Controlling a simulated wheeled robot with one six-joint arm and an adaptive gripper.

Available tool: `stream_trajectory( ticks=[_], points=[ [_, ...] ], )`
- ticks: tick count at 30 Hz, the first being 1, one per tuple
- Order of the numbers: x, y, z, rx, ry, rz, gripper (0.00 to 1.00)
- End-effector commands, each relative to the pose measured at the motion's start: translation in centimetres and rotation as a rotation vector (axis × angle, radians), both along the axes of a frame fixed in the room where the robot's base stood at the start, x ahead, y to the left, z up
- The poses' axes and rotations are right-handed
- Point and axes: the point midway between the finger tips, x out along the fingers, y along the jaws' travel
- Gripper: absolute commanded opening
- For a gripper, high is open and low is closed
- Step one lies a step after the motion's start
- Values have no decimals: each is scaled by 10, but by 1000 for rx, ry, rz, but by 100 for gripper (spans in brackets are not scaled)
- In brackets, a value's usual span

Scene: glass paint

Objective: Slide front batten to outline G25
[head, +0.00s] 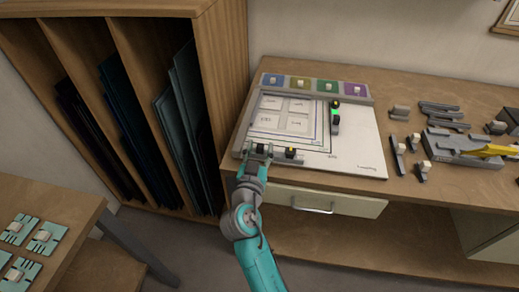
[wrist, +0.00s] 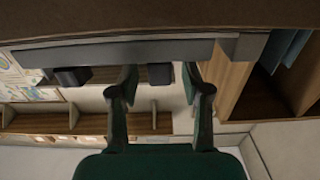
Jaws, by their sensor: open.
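The front batten (head: 275,156) is a grey bar along the front edge of the white board (head: 355,160), with two dark blocks on it. A yellow mark shows by the right block (head: 291,152). In the wrist view the batten (wrist: 120,53) runs across the top, with a dark block (wrist: 71,77) at left and another (wrist: 159,73) near its middle. My gripper (head: 257,157) is at the batten's left block. Its fingers (wrist: 162,80) are open, on either side of the middle block; contact cannot be told. Outlines are printed on the board, but I cannot read G25.
A side batten (head: 335,118) with green and yellow marks lies on the board's right. A coloured-pad strip (head: 320,87) lies behind. Loose grey parts (head: 398,145) and a grey tool holder (head: 455,150) stand at right. A wooden rack (head: 232,60) rises close at left.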

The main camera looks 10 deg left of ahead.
Motion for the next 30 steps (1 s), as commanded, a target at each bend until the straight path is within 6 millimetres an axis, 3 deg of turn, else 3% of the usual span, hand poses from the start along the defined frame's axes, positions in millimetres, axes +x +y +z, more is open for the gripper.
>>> stream_trajectory(
  ticks=[2, 6, 8, 16, 24, 30],
  points=[
    [0, 0, 0, 0, 0, 0, 45],
    [0, 0, 0, 0, 0, 0, 10],
    [0, 0, 0, 0, 0, 0, 0],
    [3, 0, 0, 0, 0, -1, 0],
    [37, -2, -1, 0, 2, -2, 0],
    [40, -1, 0, 0, 1, 0, 0]
  ],
)
